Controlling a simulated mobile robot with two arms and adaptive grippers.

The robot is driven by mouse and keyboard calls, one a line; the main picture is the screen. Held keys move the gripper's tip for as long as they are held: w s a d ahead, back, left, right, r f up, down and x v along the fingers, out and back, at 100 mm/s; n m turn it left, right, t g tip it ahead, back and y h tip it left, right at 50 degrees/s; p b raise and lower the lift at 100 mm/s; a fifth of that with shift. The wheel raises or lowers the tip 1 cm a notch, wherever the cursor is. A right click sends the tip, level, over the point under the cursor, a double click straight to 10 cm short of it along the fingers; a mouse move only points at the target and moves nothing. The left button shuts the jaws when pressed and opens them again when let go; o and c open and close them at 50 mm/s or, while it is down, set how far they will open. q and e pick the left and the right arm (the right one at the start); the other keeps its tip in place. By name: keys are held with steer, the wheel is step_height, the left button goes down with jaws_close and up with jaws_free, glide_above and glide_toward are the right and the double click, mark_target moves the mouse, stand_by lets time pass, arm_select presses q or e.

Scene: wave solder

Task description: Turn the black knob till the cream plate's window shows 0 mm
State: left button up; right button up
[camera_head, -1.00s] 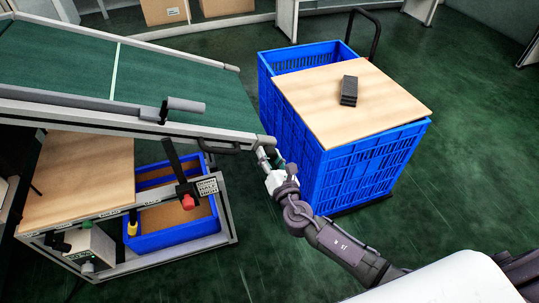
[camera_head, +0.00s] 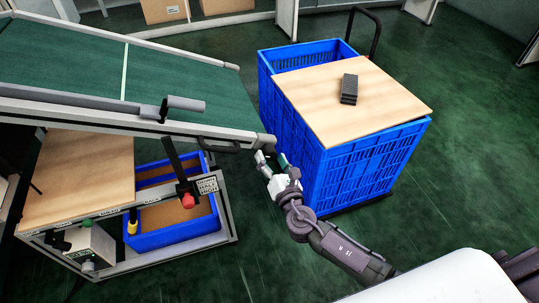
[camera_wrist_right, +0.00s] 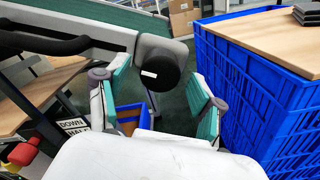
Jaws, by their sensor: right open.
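The black knob (camera_wrist_right: 159,71) is a round dark cap at the end of the grey rail. In the head view it shows small at the conveyor's near right corner (camera_head: 266,141). My right gripper (camera_head: 271,158) is just below that corner, with its fingers apart. In the right wrist view its green-padded fingers (camera_wrist_right: 160,84) stand open on either side of the knob, and I see no grip on it. I cannot make out the cream plate or its window. My left gripper is not in view.
The green conveyor (camera_head: 60,65) slopes across the left. A blue crate (camera_head: 345,170) with a wooden board (camera_head: 380,105) stands close right of my gripper. Green floor is free at right.

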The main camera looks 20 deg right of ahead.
steer(key=s, duration=1)
steer(key=shift+d, duration=0.2)
steer(key=shift+s, duration=0.1)
